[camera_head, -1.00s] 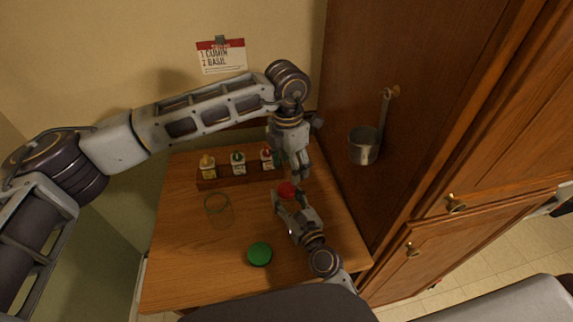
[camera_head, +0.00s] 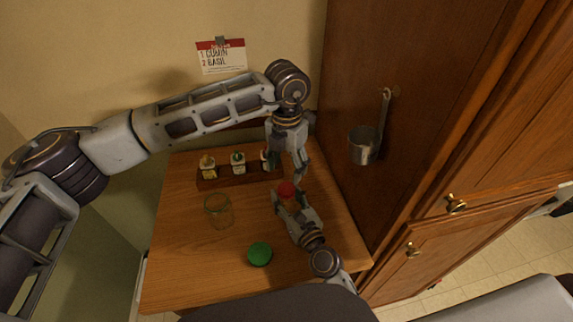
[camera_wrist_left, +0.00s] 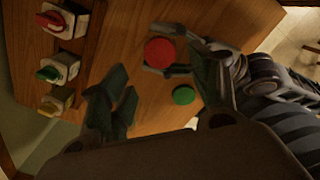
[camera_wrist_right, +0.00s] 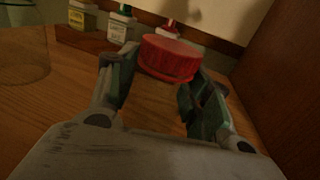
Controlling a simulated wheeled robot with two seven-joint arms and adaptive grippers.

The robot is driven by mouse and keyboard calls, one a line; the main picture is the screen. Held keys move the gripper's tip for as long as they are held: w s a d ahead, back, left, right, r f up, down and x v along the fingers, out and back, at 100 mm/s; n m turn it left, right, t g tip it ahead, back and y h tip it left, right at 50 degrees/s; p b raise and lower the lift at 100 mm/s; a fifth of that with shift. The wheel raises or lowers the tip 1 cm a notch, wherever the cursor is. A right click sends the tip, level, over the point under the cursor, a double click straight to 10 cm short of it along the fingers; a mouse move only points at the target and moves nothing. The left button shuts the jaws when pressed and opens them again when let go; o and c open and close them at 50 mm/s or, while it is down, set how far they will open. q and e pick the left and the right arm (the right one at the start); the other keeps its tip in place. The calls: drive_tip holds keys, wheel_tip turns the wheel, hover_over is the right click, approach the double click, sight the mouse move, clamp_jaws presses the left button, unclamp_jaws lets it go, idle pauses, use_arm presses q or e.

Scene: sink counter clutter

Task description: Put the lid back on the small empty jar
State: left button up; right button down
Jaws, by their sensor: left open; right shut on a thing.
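A round red lid (camera_head: 286,188) is at the fingertips of my right gripper (camera_head: 289,202). My left gripper (camera_head: 287,174) is open and empty, just behind and above the red lid. In the left wrist view its fingers are spread, with the red lid (camera_wrist_left: 160,52) apart from them.
A larger clear glass jar (camera_head: 218,212) stands open on the wooden counter (camera_head: 185,270), left of the right gripper. A green lid (camera_head: 259,254) lies in front. A rack (camera_head: 222,180) with spice bottles is behind. A cabinet wall with a hanging ladle (camera_head: 364,146) bounds the right.

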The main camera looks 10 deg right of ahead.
sight(286, 188)
use_arm(q)
drive_tip(key=shift+f, duration=0.15)
drive_tip(key=shift+f, duration=3.85)
drive_tip(key=c, duration=1)
drive_tip(key=o, duration=1.1)
drive_tip(key=shift+r, duration=0.1)
drive_tip(key=shift+r, duration=2.15)
drive_tip(key=shift+c, duration=0.5)
